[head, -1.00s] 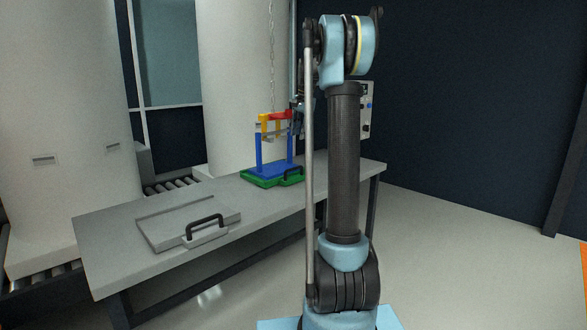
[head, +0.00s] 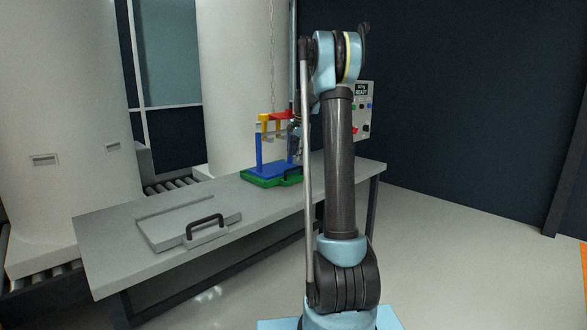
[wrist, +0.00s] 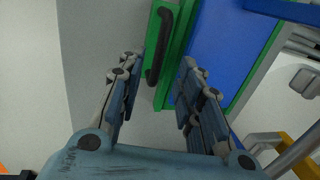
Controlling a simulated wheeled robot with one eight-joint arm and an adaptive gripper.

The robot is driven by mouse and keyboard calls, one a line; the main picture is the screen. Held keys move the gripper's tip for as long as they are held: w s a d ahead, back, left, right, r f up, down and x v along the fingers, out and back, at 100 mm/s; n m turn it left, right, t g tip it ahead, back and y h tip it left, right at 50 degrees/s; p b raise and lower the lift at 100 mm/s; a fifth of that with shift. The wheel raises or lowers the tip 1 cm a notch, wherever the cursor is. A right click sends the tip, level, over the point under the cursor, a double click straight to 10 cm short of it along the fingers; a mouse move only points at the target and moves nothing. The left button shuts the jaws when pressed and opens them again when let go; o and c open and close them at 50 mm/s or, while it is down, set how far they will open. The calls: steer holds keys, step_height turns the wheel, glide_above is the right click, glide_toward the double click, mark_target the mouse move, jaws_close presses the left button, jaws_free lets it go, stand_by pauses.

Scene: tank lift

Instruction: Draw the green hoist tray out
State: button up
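The green hoist tray (head: 259,183) lies on the grey bench, with a blue base and frame (head: 259,152) standing on it. Its black handle (head: 291,174) is on the near right side. In the wrist view the handle (wrist: 158,45) lies on the green rim (wrist: 180,48), roughly between my fingertips. My gripper (wrist: 159,66) is open, with nothing between the finger pads that I can see as held. In the head view my gripper (head: 296,143) is just above the handle, partly hidden behind my arm. Whether a finger touches the handle cannot be told.
A grey tray or lid with a black handle (head: 204,224) lies on the near left of the bench (head: 120,250). A red and yellow hook piece (head: 275,117) hangs on a chain above the blue frame. A control panel (head: 362,112) stands behind my arm. Large white tanks stand at the back.

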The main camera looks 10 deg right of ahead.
steer(key=f, duration=0.4)
steer(key=w+f, duration=0.1)
steer(key=f, duration=0.1)
steer(key=shift+a+f, duration=0.15)
steer(key=shift+a, duration=0.25)
steer(key=shift+c, duration=0.3)
jaws_close()
